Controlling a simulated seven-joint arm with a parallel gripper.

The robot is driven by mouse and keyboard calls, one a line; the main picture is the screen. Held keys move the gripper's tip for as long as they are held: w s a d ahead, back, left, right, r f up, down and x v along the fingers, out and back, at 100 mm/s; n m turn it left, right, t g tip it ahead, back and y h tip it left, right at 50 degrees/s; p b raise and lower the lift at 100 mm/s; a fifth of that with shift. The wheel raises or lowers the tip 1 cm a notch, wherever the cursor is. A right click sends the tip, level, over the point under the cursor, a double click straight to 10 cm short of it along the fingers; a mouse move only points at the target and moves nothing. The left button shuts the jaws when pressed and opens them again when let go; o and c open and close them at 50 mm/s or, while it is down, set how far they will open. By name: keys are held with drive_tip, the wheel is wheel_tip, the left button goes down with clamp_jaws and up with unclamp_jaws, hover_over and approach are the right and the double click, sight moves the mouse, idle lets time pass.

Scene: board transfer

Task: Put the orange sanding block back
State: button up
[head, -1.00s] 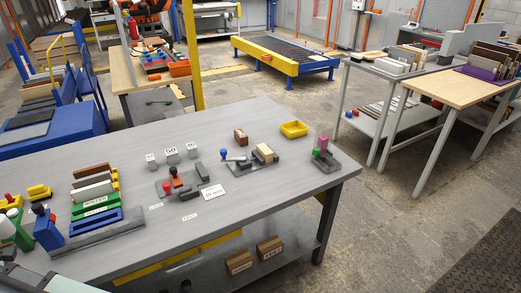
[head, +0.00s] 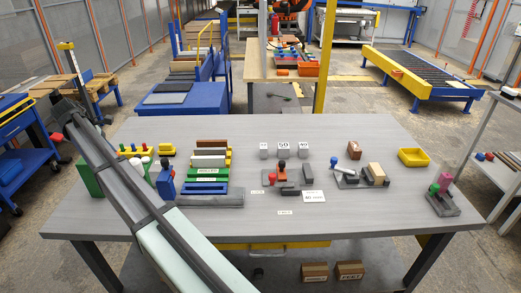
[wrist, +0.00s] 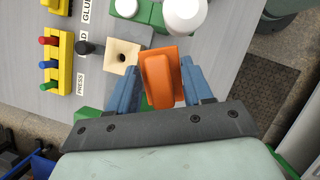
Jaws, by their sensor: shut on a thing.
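The orange sanding block (wrist: 158,80) sits between the two blue fingers of my gripper (wrist: 161,78) in the wrist view. The gripper is shut on it. I cannot tell whether the orange block touches anything below. In the head view my arm crosses the left part of the table, and the orange block cannot be made out there.
A yellow rack with coloured pegs (wrist: 48,62) stands at the left in the wrist view. On the grey table (head: 340,140), a slotted rack of boards (head: 208,187), small fixtures (head: 284,178) and a yellow bin (head: 413,157) stand in the head view. The table's front strip is largely clear.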

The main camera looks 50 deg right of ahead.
drive_tip(key=d, duration=1)
drive_tip(key=shift+w+d+r, duration=0.1)
drive_tip(key=shift+w+d, duration=0.1)
drive_tip(key=shift+w, duration=0.2)
drive_tip(key=s+d+f+m, duration=0.1)
drive_tip(key=s+d, duration=0.2)
drive_tip(key=d, duration=0.8)
drive_tip(key=s+d, duration=0.4)
drive_tip(key=d, duration=0.8)
drive_tip(key=s+d+f+m, duration=0.1)
drive_tip(key=s+d, duration=0.2)
drive_tip(key=d, duration=0.8)
drive_tip(key=s+d+f+m+g, duration=0.1)
drive_tip(key=s+d, duration=0.6)
drive_tip(key=d, duration=0.3)
drive_tip(key=s+d+m, duration=0.1)
drive_tip(key=s+d, duration=0.6)
drive_tip(key=d, duration=0.2)
drive_tip(key=s+d+f+m+y, duration=0.1)
drive_tip(key=s+d+f, duration=0.1)
drive_tip(key=s+d, duration=1.5)
drive_tip(key=shift+g, duration=0.3)
drive_tip(key=shift+s+a+f, duration=0.35)
drive_tip(key=shift+f, duration=1.25)
drive_tip(key=shift+s+a+f, duration=0.3)
drive_tip(key=shift+a+f, duration=0.05)
drive_tip(key=shift+f, duration=1.25)
drive_tip(key=shift+s+a+f, duration=0.35)
drive_tip(key=shift+f, duration=1.25)
drive_tip(key=shift+f, duration=0.1)
